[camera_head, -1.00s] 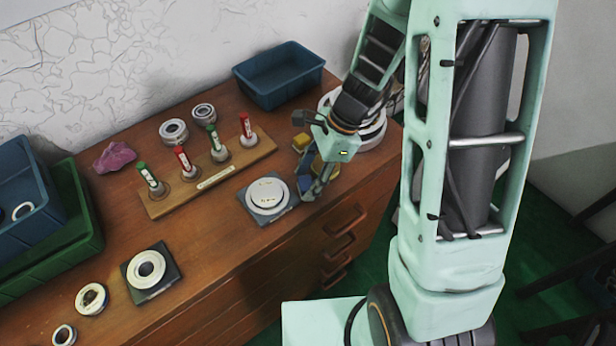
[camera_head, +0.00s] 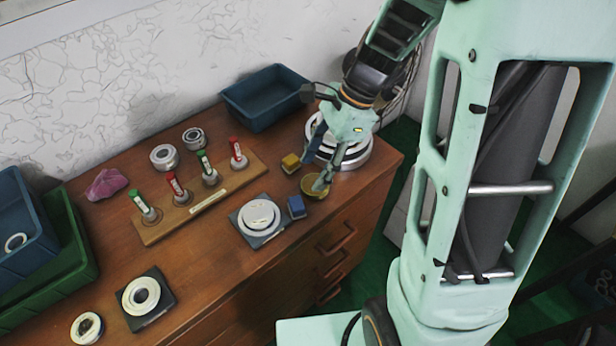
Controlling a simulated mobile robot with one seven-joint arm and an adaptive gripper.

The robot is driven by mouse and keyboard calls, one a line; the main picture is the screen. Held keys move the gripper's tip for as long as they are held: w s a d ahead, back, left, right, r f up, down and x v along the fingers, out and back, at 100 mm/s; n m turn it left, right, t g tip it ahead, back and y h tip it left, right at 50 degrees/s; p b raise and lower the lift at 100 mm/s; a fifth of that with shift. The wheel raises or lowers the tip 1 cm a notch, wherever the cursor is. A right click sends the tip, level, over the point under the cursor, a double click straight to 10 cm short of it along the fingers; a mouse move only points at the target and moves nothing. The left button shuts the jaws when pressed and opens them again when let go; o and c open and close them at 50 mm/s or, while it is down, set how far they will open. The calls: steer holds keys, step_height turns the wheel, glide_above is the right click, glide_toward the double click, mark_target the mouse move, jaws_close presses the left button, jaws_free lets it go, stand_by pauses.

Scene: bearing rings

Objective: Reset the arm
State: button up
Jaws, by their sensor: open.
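My gripper (camera_head: 316,174) is at the right end of the wooden dresser top (camera_head: 222,262), pointing down with its fingers apart and nothing seen between them. One fingertip overlaps a small yellow dish (camera_head: 314,187) in the picture; I cannot tell whether they touch. My mint-green arm fills the right side of the view. Behind the gripper is a stack of large metal rings (camera_head: 357,158), partly hidden by it. A blue block (camera_head: 296,207) and a yellow block (camera_head: 290,163) lie to its left.
A wooden rack (camera_head: 150,233) holds several red and green capped markers. A dark square plate with a pale disc (camera_head: 259,214) lies in front. A blue bin (camera_head: 262,97) stands at the back; blue and green bins (camera_head: 82,262) stand left. Bearing rings (camera_head: 164,157) and a pink cloth (camera_head: 106,184) lie about.

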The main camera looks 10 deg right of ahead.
steer(key=shift+d+r, duration=0.2)
steer(key=shift+r, duration=0.2)
